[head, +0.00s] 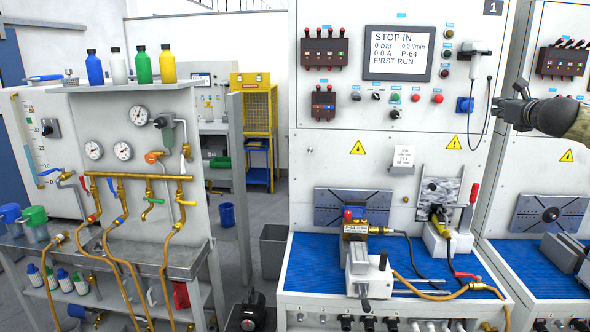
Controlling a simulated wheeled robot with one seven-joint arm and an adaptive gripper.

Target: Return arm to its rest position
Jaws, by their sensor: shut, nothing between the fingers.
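My gripper (500,110) comes in from the right edge, on the end of my arm. It is in front of the upright test panel (345,150), right of the handset (475,50) and its hanging cord. Its fingers look dark and small, and nothing shows between them. It is above the blue-topped bench (310,262) and apart from the items on it.
On the bench stand a brass and grey device (368,268) and a small fixture with a red lever (437,238). The panel screen (398,52) reads "STOP IN". At left is a hose and gauge rig (125,190), with several bottles (142,65) on its shelf.

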